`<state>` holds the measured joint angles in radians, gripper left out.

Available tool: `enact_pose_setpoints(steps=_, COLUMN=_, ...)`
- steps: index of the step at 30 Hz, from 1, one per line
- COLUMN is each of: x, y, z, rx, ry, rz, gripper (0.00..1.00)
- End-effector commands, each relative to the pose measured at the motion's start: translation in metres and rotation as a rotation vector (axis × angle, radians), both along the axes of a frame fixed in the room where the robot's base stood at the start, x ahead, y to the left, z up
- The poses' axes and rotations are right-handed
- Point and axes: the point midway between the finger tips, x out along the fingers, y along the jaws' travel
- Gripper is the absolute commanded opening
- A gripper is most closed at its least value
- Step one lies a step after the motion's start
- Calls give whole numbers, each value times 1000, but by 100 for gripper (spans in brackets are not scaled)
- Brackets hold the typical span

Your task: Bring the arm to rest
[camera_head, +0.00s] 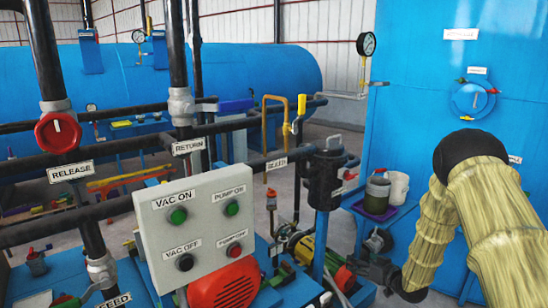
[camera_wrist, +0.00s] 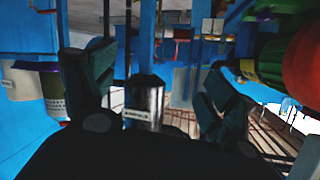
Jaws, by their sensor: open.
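My arm, in a pale yellow sleeve with a black elbow, rises at the right of the head view and bends down again. My gripper (camera_wrist: 155,92) shows in the wrist view with its two dark fingers spread apart. Nothing is clasped between them. A dark cylinder with a white label (camera_wrist: 143,103) appears beyond the gap between the fingers; its distance is unclear. In the head view the arm's lower end is dark and low, near the pump equipment, and the finger opening cannot be made out there.
A grey control box (camera_head: 196,228) with several buttons stands at front left. A red valve knob (camera_head: 58,132) is on a black pipe. A black canister (camera_head: 325,178) stands left of my arm. A white bucket (camera_head: 398,187) and a blue cabinet (camera_head: 425,95) are close to the arm.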

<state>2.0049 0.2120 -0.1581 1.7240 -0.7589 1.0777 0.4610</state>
Motion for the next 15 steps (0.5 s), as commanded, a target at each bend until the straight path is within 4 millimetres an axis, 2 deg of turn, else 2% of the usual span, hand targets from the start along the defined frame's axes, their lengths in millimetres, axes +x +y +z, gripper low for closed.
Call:
enact_pose_setpoints(steps=1, x=-20, y=8, z=-24, rx=-5, ry=52, rz=-20, gripper=86)
enact_pose_setpoints(steps=6, x=-88, y=28, z=-91, rx=-37, ry=216, rz=-85, gripper=86)
enact_pose_setpoints(steps=11, x=-163, y=45, z=-143, rx=-78, ry=377, rz=-134, gripper=86)
enact_pose_setpoints(steps=15, x=-234, y=58, z=-180, rx=-120, ry=523, rz=-165, gripper=86)
